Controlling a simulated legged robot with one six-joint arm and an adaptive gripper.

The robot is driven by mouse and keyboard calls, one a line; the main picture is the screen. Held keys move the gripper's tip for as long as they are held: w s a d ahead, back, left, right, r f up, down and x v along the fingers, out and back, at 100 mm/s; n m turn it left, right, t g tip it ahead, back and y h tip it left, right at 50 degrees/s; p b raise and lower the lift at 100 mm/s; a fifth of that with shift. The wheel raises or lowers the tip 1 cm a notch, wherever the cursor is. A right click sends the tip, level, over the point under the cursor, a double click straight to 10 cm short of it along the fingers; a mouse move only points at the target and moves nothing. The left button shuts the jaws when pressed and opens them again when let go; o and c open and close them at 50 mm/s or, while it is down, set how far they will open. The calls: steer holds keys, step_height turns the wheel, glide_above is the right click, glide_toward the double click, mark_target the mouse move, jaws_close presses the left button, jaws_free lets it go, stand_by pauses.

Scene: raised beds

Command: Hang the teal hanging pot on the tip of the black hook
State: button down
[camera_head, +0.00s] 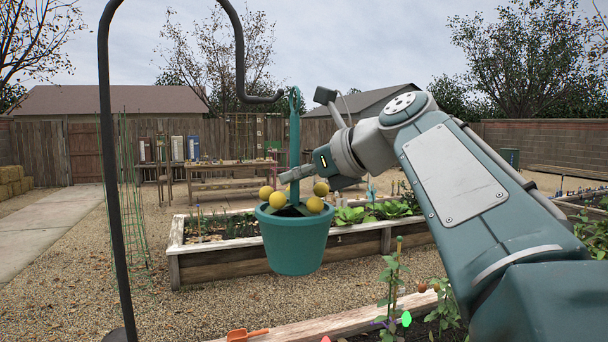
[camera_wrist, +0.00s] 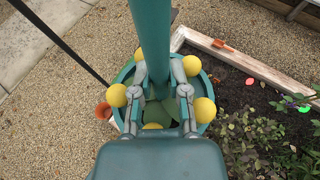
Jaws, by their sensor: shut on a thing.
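The teal hanging pot (camera_head: 296,242) hangs upright in the air, with yellow balls around its rim and a tall stem (camera_head: 294,145) ending in a loop (camera_head: 295,98). My gripper (camera_head: 290,175) is shut on the stem above the rim; in the wrist view its fingers (camera_wrist: 160,96) close around the stem (camera_wrist: 151,40). The black hook (camera_head: 240,60) curves down from its pole, and its upturned tip (camera_head: 282,95) is just left of the loop at about the same height. I cannot tell whether they touch or differ in depth. The wrist view does not show the tip.
The hook's pole (camera_head: 110,170) stands at left. A raised bed (camera_head: 215,268) lies behind the pot, and another bed edge (camera_head: 340,322) is in front with plants. An orange trowel (camera_head: 247,334) lies at that edge. Gravel is open between the beds.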

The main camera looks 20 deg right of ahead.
mark_target(261, 211)
steer(key=shift+s+a+f, duration=0.1)
steer(key=shift+a+f, duration=0.05)
steer(key=shift+a, duration=1.9)
steer(key=shift+a+f, duration=0.4)
steer(key=shift+a, duration=0.4)
